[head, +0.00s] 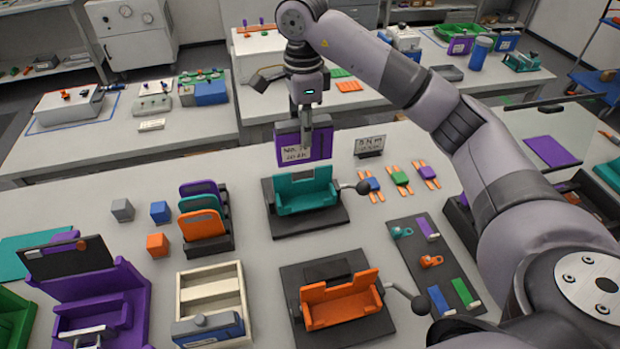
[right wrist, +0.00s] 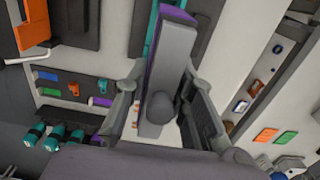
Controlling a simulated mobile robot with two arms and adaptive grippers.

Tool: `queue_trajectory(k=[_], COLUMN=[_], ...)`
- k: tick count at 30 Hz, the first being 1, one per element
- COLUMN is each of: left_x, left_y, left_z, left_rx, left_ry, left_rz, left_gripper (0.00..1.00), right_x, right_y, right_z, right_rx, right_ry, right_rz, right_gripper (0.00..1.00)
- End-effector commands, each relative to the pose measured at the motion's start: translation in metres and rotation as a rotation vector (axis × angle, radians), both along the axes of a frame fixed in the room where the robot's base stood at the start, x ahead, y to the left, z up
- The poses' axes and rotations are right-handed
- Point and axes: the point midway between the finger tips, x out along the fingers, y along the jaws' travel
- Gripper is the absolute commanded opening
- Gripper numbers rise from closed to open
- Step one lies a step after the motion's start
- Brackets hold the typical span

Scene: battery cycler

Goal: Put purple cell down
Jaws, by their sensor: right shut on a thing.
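The purple cell (head: 291,136) has a white written label on its face and is upright. My right gripper (head: 306,118) is shut on its top edge and holds it up. In the head view the cell is just behind and above the teal cradle (head: 303,197) on its dark base; the gap is hard to judge. In the right wrist view the purple cell (right wrist: 172,75) shows edge-on, grey along its edge, between the two fingers of my right gripper (right wrist: 163,105). My left gripper is not in view.
A lever with a dark knob (head: 362,188) sticks out right of the teal cradle. An orange cradle (head: 341,300) stands nearer. A rack (head: 221,240) holds purple, teal and orange cells at left. A small sign (head: 370,146) stands behind. A purple mat (head: 552,150) lies far right.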

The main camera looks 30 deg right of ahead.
Motion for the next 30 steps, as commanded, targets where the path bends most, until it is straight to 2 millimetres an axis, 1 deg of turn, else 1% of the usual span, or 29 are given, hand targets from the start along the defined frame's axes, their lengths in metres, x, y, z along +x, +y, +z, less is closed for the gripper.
queue_trajectory(k=[1, 5, 7, 12, 15, 20, 23, 27, 30], left_x=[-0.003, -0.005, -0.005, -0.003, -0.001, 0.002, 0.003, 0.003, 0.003], left_y=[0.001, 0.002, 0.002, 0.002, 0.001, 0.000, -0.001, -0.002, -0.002], left_z=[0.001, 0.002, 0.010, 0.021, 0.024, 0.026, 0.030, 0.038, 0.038], left_rx=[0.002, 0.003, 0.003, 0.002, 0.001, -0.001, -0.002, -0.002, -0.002], left_ry=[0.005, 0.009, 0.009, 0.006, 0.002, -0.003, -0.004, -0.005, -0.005], left_rz=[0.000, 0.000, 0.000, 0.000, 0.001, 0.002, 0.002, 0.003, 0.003], left_gripper=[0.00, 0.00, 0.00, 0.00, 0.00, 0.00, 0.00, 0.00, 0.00], right_x=[-0.001, -0.001, -0.001, -0.001, 0.000, 0.000, 0.000, 0.000, 0.001], right_y=[0.001, 0.001, 0.000, 0.000, 0.000, 0.000, 0.000, 0.000, 0.000], right_z=[-0.011, -0.036, -0.049, -0.082, -0.094, -0.103, -0.112, -0.132, -0.138], right_rx=[0.004, 0.004, 0.001, 0.001, 0.002, 0.001, 0.001, 0.001, 0.001], right_ry=[0.003, 0.003, 0.006, 0.001, -0.001, -0.001, 0.000, 0.001, -0.003], right_rz=[0.002, 0.000, -0.002, -0.001, -0.002, -0.001, -0.001, -0.001, -0.001], right_gripper=[0.00, 0.00, 0.00, 0.00, 0.00, 0.00, 0.00, 0.00, 0.00])
